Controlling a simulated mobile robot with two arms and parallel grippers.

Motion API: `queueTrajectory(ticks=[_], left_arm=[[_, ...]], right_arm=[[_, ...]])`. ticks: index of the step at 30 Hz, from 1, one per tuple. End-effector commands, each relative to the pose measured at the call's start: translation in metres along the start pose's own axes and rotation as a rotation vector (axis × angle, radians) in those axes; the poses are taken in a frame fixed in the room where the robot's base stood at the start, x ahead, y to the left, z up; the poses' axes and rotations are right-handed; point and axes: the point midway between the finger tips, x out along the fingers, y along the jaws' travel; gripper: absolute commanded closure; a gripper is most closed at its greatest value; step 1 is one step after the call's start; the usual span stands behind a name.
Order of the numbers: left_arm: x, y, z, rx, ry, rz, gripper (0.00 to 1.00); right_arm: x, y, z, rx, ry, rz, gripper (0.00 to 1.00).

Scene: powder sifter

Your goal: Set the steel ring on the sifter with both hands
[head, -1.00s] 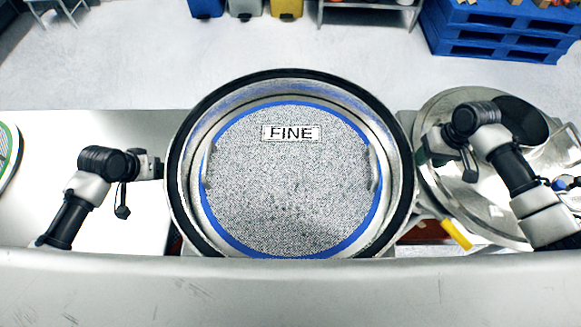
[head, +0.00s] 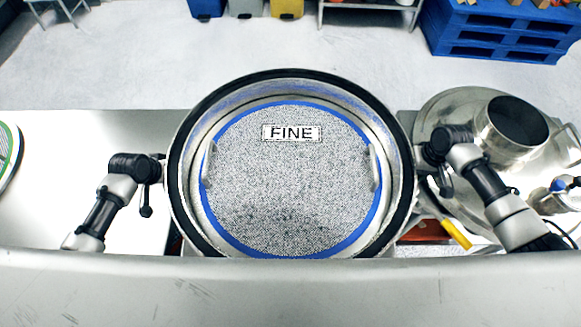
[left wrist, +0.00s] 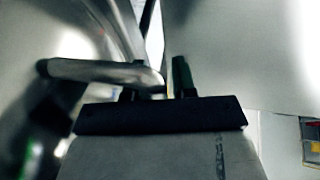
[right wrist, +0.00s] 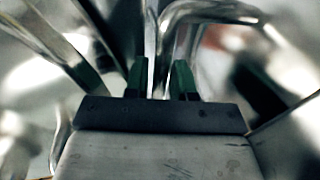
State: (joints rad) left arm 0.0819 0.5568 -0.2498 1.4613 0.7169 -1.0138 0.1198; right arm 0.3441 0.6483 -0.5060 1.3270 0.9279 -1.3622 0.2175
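A large round steel ring with a black rim (head: 184,125) is at the centre of the head view, around a mesh screen marked FINE (head: 290,185) with a blue edge. I cannot tell the ring's lower edge from the sifter body. My left gripper (head: 162,168) is at its left side; in the left wrist view the fingers (left wrist: 156,82) stand apart, with a steel bar (left wrist: 100,71) crossing over one finger. My right gripper (head: 424,155) is at its right side; in the right wrist view the fingers (right wrist: 160,80) stand apart, with a bent steel tube (right wrist: 205,12) running down between them.
A steel lid with a spout (head: 515,120) lies at the right. A green-edged screen (head: 8,155) shows at the far left on a bare steel table (head: 60,180). A yellow handle (head: 456,234) sticks out at the lower right. Blue pallets (head: 490,40) stand behind.

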Motion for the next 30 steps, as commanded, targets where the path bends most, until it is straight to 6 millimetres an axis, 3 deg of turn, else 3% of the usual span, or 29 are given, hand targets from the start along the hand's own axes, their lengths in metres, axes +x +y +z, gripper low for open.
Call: queueTrajectory(ticks=[1, 5, 30], left_arm=[[-0.0001, -0.0001, 0.0001, 0.000, 0.000, 0.000, 0.82], [-0.0002, -0.0001, 0.0001, 0.000, 0.000, 0.000, 1.00], [-0.0004, -0.0003, 0.0000, 0.000, 0.000, -0.001, 1.00]], right_arm=[[-0.0002, 0.0001, -0.0001, 0.000, 0.000, 0.000, 0.83], [-0.0003, 0.0001, -0.0001, 0.000, 0.000, 0.000, 1.00], [-0.0007, 0.0003, -0.0003, 0.000, 0.001, 0.001, 1.00]])
